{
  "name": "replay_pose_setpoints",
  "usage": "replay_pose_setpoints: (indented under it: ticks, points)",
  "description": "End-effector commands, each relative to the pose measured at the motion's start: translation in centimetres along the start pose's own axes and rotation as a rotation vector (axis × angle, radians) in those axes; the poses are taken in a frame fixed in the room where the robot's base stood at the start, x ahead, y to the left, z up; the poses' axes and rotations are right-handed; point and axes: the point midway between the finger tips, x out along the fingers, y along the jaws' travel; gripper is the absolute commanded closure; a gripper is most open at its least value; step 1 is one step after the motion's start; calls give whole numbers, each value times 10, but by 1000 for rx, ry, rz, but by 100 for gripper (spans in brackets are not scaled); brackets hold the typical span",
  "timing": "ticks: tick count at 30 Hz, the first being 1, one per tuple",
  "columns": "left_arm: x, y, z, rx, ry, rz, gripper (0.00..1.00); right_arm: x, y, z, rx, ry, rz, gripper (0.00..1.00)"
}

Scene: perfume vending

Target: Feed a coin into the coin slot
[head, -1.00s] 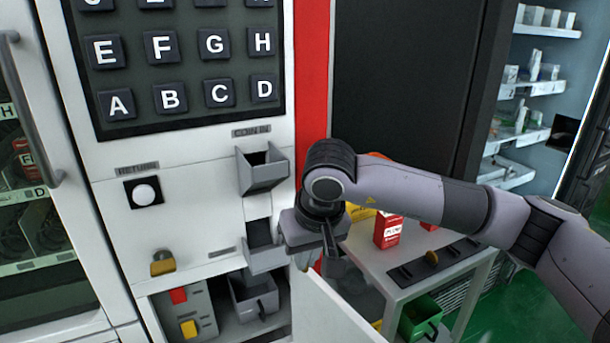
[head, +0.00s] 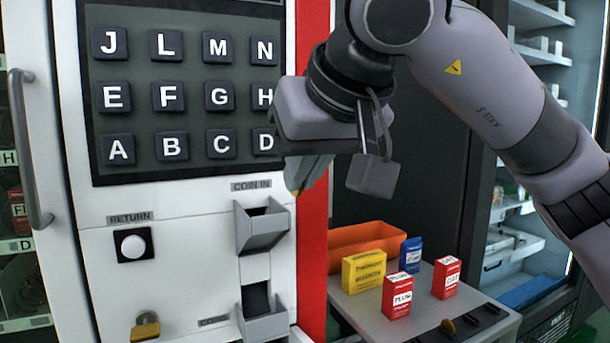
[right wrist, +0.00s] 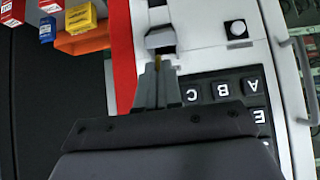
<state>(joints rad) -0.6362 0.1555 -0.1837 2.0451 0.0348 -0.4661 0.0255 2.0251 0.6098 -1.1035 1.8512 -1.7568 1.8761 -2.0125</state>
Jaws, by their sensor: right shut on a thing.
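The coin slot is a grey hopper (head: 262,228) under the COIN IN label on the white machine front. It also shows in the right wrist view (right wrist: 161,37), just beyond the fingertips. My right gripper (head: 303,180) is in front of the keypad's lower right corner, above and a little right of the hopper. It is shut on a small gold coin (right wrist: 158,60), whose edge shows between the fingertips in the right wrist view. The coin is apart from the hopper, and most of it is hidden by the fingers. My left gripper is not in view.
A keypad (head: 180,95) is above the hopper. A return button (head: 132,244) and a second grey tray (head: 262,316) are nearby. At right, a table (head: 360,305) carries boxes, an orange bin (head: 365,238) and a gold coin (head: 447,326) on a dark strip.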

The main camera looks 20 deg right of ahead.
Motion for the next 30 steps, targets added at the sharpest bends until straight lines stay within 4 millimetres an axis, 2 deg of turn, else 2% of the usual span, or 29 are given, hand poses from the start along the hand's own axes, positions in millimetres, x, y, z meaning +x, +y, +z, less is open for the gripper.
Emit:
replay_pose_setpoints:
  ticks: [30]
  points:
    - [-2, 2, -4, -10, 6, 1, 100, 90, 0, -46, 1, -3, -1, 100]
